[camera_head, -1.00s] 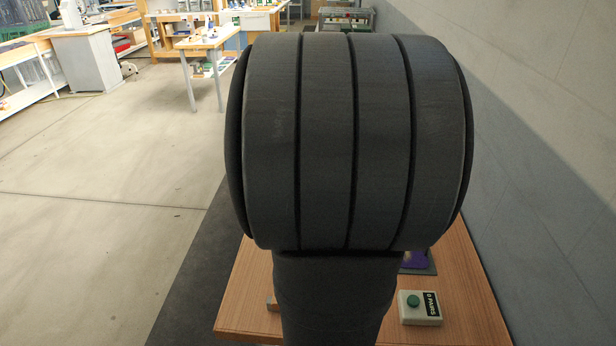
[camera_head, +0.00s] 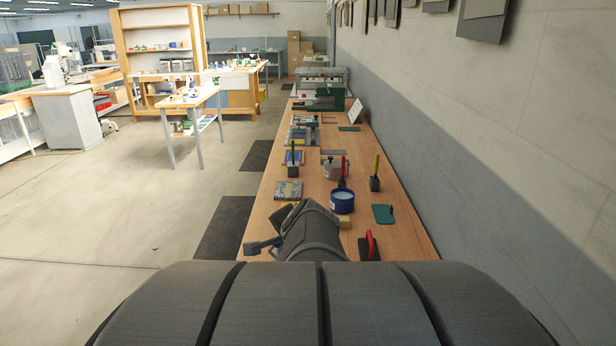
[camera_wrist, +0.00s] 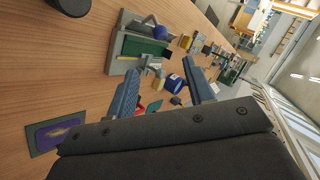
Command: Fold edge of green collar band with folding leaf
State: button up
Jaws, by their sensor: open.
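In the wrist view, a green strip-like piece (camera_wrist: 136,47) lies on a grey fixture (camera_wrist: 122,67) with a blue ball knob (camera_wrist: 160,32). It may be the green collar band at the folding leaf, but I cannot tell for sure. My gripper (camera_wrist: 168,80) is open, its two blue fingers apart. The fixture shows beyond the left finger, with no visible contact. In the head view, my gripper extends over the bench's left edge, partly hidden by my arm, and I cannot pick out the band or leaf there.
A blue tin (camera_head: 342,202) stands on the wooden bench (camera_head: 400,245), near a green flat piece (camera_head: 383,214) and a red-handled tool (camera_head: 369,245). A patterned block (camera_head: 288,191) lies at the left edge. A purple-and-green mat (camera_wrist: 60,135) lies on the wood. The wall (camera_head: 500,130) runs along the right.

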jog(key=c, duration=0.4)
jog(key=shift+w, duration=0.3)
jog(key=shift+c, duration=1.4)
jog(key=w+m+g, duration=0.1)
jog(key=w+y, duration=0.1)
jog(key=w, duration=0.1)
jog(key=w+d+f+m+g, duration=0.1)
jog(key=shift+w+m+g+y, duration=0.3)
grip_shut()
jog(key=w+d+m+g+y, duration=0.6)
jog(key=w+d+g, duration=0.15)
jog(key=d, duration=0.25)
jog(key=shift+t, duration=0.35)
jog(key=x, duration=1.4)
